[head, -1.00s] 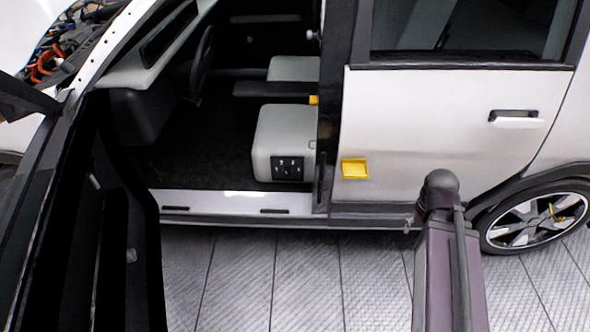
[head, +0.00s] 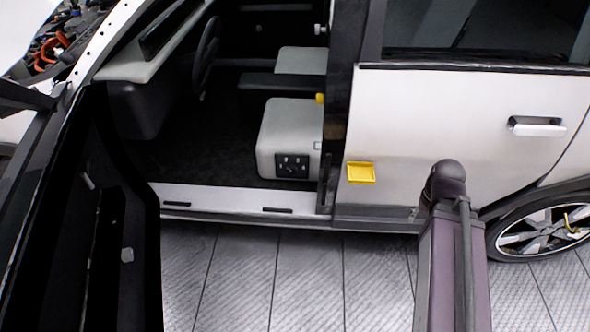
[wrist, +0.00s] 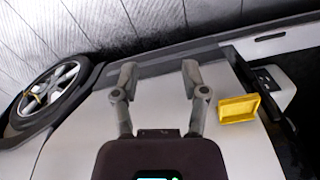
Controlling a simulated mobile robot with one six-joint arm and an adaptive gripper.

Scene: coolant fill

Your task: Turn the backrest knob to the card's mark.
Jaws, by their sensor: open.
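A black panel (head: 291,165) with several small white marks is on the side of the grey front seat cushion (head: 290,125), inside the open doorway. I cannot make out which part is the backrest knob, and the marks are too small to read. No card can be clearly told apart. My gripper (wrist: 160,75) is open and empty in the wrist view, with its two fingers apart in front of the white car body. The seat corner shows at the right of the wrist view. My gripper does not show in the head view.
A yellow tray (head: 361,172) is on the white rear door (head: 440,120), right of the doorway; it also shows in the wrist view (wrist: 239,108). The open front door (head: 85,220) stands at the left. A white sill (head: 235,197) runs below the doorway. The tiled floor outside is clear.

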